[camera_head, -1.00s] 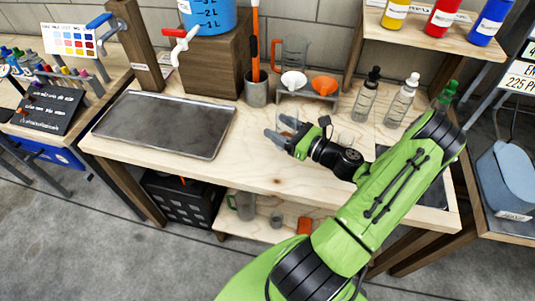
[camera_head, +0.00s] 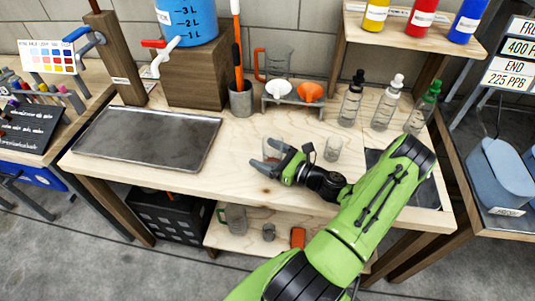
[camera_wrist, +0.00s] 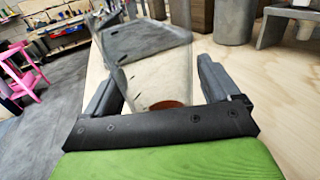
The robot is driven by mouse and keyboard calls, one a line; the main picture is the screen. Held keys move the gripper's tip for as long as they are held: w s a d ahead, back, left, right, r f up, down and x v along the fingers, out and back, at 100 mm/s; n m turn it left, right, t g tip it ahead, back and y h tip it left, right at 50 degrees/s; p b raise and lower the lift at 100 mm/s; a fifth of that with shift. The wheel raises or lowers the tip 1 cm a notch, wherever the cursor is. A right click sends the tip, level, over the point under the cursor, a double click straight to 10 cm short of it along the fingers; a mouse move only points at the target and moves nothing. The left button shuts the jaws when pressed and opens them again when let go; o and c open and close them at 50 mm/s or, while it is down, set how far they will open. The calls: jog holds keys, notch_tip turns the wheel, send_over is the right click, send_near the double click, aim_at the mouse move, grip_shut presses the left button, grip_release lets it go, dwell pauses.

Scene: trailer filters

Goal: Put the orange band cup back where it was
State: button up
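My gripper (camera_head: 271,152) is over the front middle of the wooden workbench (camera_head: 240,160), pointing left. A clear cup (camera_wrist: 155,70) stands between its two fingers in the wrist view, with an orange patch low on it, partly hidden by the gripper's palm. I take it as the orange band cup. In the head view the cup (camera_head: 274,147) is faint between the fingers. I cannot tell whether its base touches the bench.
Another clear cup (camera_head: 333,148) stands right of my gripper. A metal tray (camera_head: 148,138) lies at the left. A funnel rack (camera_head: 294,101), a grey holder (camera_head: 241,100) and several bottles (camera_head: 386,102) stand behind. Bare bench lies between tray and gripper.

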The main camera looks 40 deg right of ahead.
jog(key=shift+r, duration=0.2)
jog(key=p+v, duration=0.1)
jog(key=v, duration=1.1)
jog(key=shift+f, duration=0.1)
